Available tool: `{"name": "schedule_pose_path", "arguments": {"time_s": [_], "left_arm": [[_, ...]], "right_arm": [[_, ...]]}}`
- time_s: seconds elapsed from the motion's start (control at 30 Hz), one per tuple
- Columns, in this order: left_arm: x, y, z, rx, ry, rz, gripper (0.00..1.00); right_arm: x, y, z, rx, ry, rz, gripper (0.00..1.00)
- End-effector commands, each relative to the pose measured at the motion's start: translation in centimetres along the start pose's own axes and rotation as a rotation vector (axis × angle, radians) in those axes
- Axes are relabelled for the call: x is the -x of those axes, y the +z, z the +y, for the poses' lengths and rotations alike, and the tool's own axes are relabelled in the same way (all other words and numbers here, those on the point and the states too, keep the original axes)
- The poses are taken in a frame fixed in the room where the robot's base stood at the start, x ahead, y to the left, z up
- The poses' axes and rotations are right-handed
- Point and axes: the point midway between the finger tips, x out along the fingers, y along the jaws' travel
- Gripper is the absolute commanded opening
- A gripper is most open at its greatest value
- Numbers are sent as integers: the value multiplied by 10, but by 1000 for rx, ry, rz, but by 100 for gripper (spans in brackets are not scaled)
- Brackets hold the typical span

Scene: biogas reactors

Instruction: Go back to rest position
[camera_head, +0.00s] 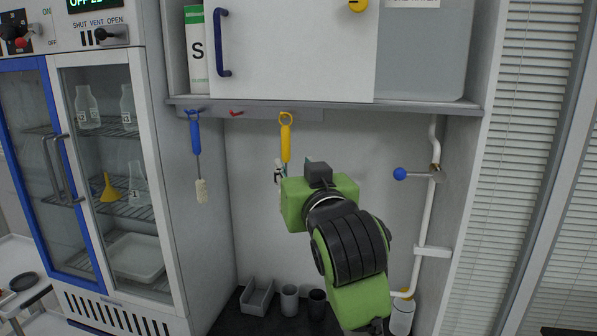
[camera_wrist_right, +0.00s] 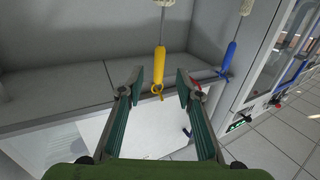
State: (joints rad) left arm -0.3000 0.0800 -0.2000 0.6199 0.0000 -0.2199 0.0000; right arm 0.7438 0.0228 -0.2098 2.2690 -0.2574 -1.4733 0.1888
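My right arm reaches up into the open bay from below in the head view. Its gripper (camera_head: 279,173) is mostly hidden behind my green wrist, just below the yellow-handled brush (camera_head: 286,140) hanging under the shelf. In the right wrist view my right gripper (camera_wrist_right: 159,78) is open, its two fingers wide apart with nothing held. The yellow handle (camera_wrist_right: 159,65) shows between the fingertips and apart from both; I cannot tell how far beyond them it is. My left gripper is not in view.
A blue-handled brush (camera_head: 195,137) hangs to the left. The shelf edge (camera_head: 400,107) runs above my arm. A white pipe with a blue-knobbed valve (camera_head: 400,174) is at right. A grey bin (camera_head: 257,298) and cups (camera_head: 289,300) stand below. A glass-door cabinet (camera_head: 110,170) stands left.

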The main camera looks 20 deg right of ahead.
Motion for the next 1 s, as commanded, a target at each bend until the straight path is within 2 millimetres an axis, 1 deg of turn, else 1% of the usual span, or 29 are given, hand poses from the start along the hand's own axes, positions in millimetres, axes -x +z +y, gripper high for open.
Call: {"name": "schedule_pose_path", "arguments": {"time_s": [0.03,0.1,0.3,0.37,0.43,0.47,0.5,0.57,0.6,0.67,0.7,0.77,0.8,0.87,0.9,0.97,1.0], "left_arm": [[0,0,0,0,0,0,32],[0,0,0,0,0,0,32],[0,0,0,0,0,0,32],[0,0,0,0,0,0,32],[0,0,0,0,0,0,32],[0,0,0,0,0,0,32],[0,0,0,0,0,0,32],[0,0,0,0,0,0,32],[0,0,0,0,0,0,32],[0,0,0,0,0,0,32],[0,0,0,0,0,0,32],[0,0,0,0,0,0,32],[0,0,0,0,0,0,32],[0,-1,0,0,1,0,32],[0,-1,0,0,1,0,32],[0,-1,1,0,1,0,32],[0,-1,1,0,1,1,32]], "right_arm": [[7,0,0,-1,-2,0,32],[13,0,0,0,-1,0,32],[18,3,0,1,-1,-6,32],[17,14,0,5,-2,-26,32],[16,39,1,15,-7,-73,32],[16,54,1,21,-9,-101,32],[17,78,2,31,-14,-146,32],[21,121,3,49,-24,-227,32],[26,151,4,62,-31,-285,32],[38,196,6,78,-45,-374,32],[48,226,8,91,-53,-432,32],[66,268,10,108,-69,-521,32],[80,295,12,119,-78,-580,32],[104,334,16,134,-95,-667,32],[121,358,18,144,-105,-725,32],[149,392,21,156,-122,-809,32],[167,410,24,165,-133,-860,32]]}}
